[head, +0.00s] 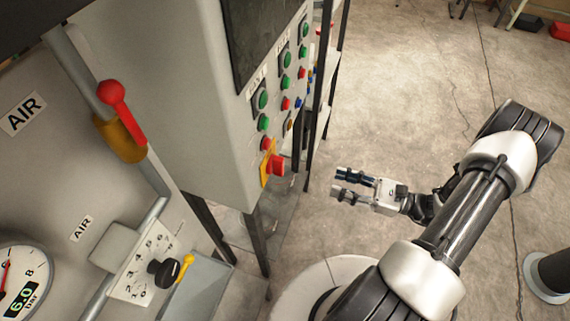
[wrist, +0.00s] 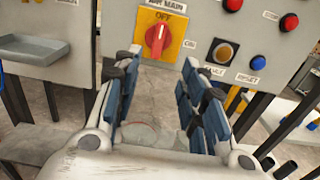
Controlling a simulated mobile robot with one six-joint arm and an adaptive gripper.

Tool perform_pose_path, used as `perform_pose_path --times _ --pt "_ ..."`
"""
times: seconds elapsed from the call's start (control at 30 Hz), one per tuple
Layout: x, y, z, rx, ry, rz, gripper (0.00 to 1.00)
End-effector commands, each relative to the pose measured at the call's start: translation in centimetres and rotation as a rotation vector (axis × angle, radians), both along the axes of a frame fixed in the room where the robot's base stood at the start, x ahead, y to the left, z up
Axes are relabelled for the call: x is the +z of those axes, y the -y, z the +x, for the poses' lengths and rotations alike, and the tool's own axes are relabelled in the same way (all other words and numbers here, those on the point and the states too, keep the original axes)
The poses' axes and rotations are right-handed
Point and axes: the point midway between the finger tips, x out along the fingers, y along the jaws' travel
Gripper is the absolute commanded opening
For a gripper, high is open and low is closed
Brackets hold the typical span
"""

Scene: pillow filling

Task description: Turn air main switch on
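The air main switch is a red rotary knob (wrist: 157,40) on a yellow plate (wrist: 178,49) in the wrist view. Its handle stands upright, under the word OFF; the label above is partly cut off and reads MAIN. In the head view the red knob (head: 277,165) sticks out from the lower corner of the grey panel. My gripper (head: 338,184) is in free air to the right of the knob, apart from it and facing it. In the wrist view my gripper (wrist: 158,82) is open and empty, with the switch beyond and above the fingertips.
The grey panel (head: 170,100) carries green and red buttons beside the switch. A red-handled valve (head: 122,110) and a gauge (head: 15,285) are at left.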

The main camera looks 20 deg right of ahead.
Motion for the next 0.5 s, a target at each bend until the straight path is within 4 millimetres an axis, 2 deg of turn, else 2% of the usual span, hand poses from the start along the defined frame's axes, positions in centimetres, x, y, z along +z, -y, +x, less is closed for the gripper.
perform_pose_path --times 0.5 --pt "0.0 -8.7 6.0 0.012 -0.002 -0.001 0.38"
